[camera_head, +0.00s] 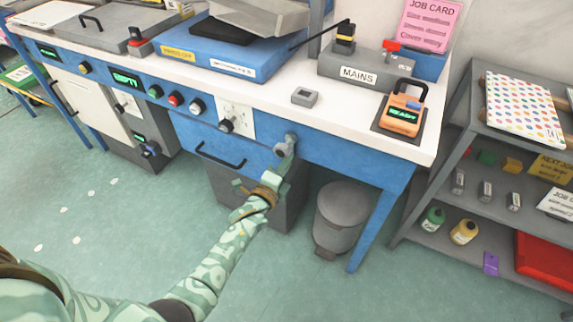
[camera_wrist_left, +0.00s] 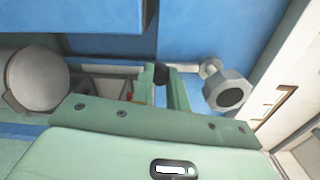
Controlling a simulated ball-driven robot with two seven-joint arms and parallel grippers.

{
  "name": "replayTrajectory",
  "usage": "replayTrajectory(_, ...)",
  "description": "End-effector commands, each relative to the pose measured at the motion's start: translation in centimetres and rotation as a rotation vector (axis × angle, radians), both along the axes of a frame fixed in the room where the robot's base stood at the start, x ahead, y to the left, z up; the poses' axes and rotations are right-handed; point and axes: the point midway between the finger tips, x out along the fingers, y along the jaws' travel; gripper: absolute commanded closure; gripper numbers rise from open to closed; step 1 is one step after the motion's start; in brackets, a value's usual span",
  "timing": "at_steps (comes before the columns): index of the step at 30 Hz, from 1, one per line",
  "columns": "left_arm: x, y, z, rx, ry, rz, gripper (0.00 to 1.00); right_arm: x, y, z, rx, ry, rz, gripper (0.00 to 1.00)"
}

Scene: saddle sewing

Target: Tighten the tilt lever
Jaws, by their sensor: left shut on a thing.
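The tilt lever shows as a grey fitting (camera_head: 284,146) on the blue front panel of the bench, near its right part. My left gripper (camera_head: 284,165) reaches up to it from below. In the left wrist view, the two green fingers of my left gripper (camera_wrist_left: 161,88) are shut on a dark round knob (camera_wrist_left: 161,73), which looks like the lever's end. Beside it, to the right, is a grey fitting (camera_wrist_left: 229,92) with a dark round face. My right gripper is in neither view.
A grey bin (camera_head: 342,215) stands under the bench, right of my left arm. A drawer handle (camera_head: 220,156) is left of the lever. A blue bench leg (camera_head: 372,225) and a grey shelf rack (camera_head: 430,238) stand farther right. The floor on the left is open.

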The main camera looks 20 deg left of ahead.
Motion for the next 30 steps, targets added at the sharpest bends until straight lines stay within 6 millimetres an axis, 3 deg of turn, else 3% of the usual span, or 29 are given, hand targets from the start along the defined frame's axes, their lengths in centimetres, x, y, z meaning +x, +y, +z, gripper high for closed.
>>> replayTrajectory(4, -0.1, 0.1, -0.2, 0.000, 0.005, 0.002, 1.00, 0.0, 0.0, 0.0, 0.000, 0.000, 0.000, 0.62)
replayTrajectory(5, -0.1, 0.1, -0.2, 0.000, 0.005, 0.002, 0.81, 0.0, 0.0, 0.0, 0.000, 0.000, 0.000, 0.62)
replayTrajectory(7, -0.1, 0.1, -0.2, 0.000, 0.005, 0.002, 0.62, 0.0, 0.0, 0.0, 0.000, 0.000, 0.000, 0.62)
replayTrajectory(16, -0.1, 0.0, 0.0, -0.001, 0.002, 0.000, 0.62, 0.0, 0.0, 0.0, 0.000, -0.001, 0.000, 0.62)
replayTrajectory(20, -1.4, 0.1, 0.1, -0.002, 0.000, 0.000, 0.62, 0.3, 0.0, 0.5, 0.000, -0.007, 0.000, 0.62)
replayTrajectory(30, -10.1, 0.4, 0.3, -0.002, 0.003, 0.001, 0.62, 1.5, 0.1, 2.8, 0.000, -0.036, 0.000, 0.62)
